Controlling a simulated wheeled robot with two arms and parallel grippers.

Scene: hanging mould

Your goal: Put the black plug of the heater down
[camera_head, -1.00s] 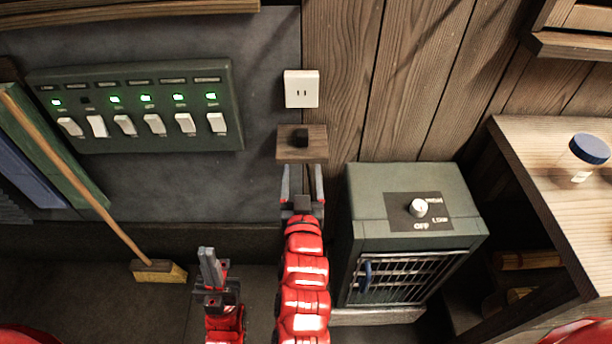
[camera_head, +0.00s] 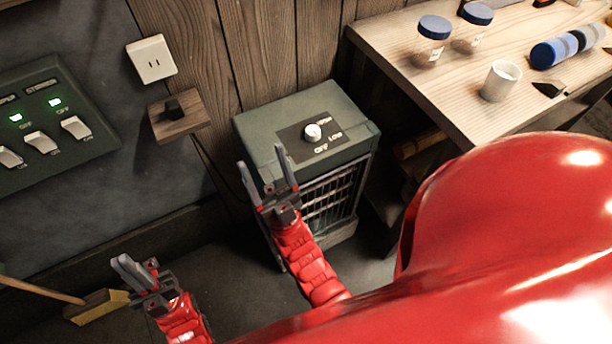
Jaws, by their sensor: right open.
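The black plug (camera_head: 173,108) sits on a small wooden wall shelf (camera_head: 190,126), below the white wall outlet (camera_head: 152,60). The grey-green heater (camera_head: 251,127) stands on the floor to the right of the shelf, with a white knob (camera_head: 312,131) on top. My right gripper (camera_head: 264,160) is open and empty, in front of the heater's left side in the picture and apart from the plug. My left gripper (camera_head: 122,262) is low at the left, its fingers together with nothing seen between them. The heater's lower front is partly hidden by my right arm.
A switch panel (camera_head: 88,147) with green lights is on the wall at the left. A broom (camera_head: 97,305) lies low at the left. A wooden workbench (camera_head: 440,85) at the right holds blue-lidded jars (camera_head: 432,42), a white cup (camera_head: 501,80) and a blue cylinder (camera_head: 553,52).

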